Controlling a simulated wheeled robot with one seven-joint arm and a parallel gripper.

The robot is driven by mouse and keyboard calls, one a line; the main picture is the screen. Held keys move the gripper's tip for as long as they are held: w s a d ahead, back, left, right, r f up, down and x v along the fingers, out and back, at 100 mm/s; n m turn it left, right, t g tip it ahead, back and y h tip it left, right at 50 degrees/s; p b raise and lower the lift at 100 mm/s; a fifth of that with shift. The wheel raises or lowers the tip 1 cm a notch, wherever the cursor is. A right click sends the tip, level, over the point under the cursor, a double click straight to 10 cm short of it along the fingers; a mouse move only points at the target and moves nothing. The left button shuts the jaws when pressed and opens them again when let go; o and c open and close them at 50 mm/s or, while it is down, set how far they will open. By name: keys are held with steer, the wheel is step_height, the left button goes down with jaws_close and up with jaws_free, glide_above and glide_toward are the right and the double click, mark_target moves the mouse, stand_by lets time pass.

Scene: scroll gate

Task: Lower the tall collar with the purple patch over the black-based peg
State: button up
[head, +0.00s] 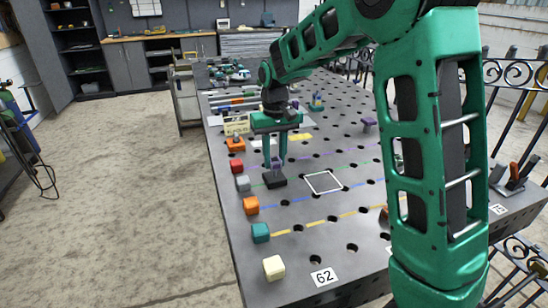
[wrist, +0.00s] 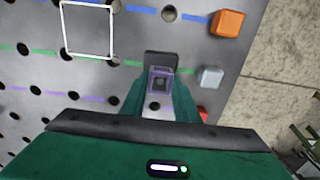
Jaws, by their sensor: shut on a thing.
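My gripper (head: 275,161) points down over the metal table and is shut on a small purple-marked collar (wrist: 160,80). In the head view the collar (head: 276,166) shows between the fingertips, just above a black base (head: 274,181). In the wrist view the black base (wrist: 162,58) shows beyond the collar, and the collar looks like a squarish frame with a dark opening. The peg itself is hidden by the collar and fingers. I cannot tell whether the collar is around the peg or only above it.
Red (head: 237,166), grey (head: 242,183), orange (head: 250,205), teal (head: 260,232) and cream (head: 274,268) blocks line the table's left edge. A white square outline (head: 323,182) lies right of the black base, its inside clear. A purple piece (head: 369,122) stands farther right.

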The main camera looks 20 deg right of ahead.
steer(key=shift+f, duration=0.1)
steer(key=o, duration=1.3)
steer(key=shift+c, duration=0.2)
step_height(320, 180, up, 11)
steer(key=s+d+f+m, duration=0.1)
steer(key=s+d+m, duration=0.2)
steer(key=s+d, duration=1.1)
steer(key=s+d+f+m, duration=0.1)
steer(key=s+f, duration=0.3)
steer(key=s, duration=0.7)
steer(key=s+d+f+m, duration=0.2)
steer(key=s+f, duration=0.2)
steer(key=s, duration=0.8)
steer(key=shift+s+d, duration=0.2)
steer(key=shift+d, duration=0.05)
